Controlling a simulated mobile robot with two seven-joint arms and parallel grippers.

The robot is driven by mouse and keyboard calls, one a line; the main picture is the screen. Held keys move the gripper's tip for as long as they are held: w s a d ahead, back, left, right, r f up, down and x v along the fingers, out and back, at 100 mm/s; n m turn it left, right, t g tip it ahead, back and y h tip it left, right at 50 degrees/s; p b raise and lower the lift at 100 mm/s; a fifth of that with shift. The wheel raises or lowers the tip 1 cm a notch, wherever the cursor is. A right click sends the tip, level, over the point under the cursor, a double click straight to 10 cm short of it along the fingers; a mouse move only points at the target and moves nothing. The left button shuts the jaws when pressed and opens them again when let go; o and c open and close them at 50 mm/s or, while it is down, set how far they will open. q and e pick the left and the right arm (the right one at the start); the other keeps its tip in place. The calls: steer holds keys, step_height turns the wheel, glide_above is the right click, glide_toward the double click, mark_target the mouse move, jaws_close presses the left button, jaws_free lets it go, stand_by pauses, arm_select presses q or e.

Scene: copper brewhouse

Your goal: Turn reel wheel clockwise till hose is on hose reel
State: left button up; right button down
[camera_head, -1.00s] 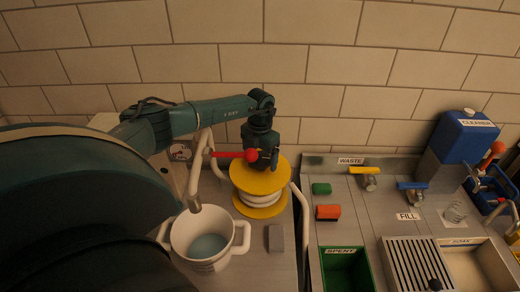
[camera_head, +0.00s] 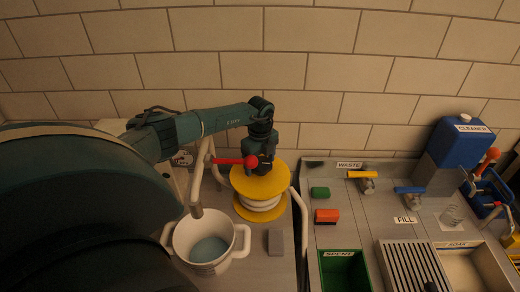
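The hose reel (camera_head: 246,184) has yellow discs, and white hose (camera_head: 259,204) is wound between them. A red knob (camera_head: 250,161) on a red bar sits above the reel's top disc. My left gripper (camera_head: 264,170) points down over the top of the reel, close to the red knob. Its fingers are dark and small here, and I cannot tell whether they are closed on anything. A white hose or pipe (camera_head: 197,180) with a grey nozzle hangs over the white two-handled pot (camera_head: 181,240). My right gripper is not in view.
A grey block (camera_head: 275,242) lies right of the pot. The steel counter at right holds a green block (camera_head: 320,192), an orange block (camera_head: 327,216), a green SPENT bin (camera_head: 345,257), yellow and blue taps, and a blue CLEANER container (camera_head: 459,143). A tiled wall stands behind.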

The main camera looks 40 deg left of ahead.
arm_select(q)
steer(key=c, duration=0.8)
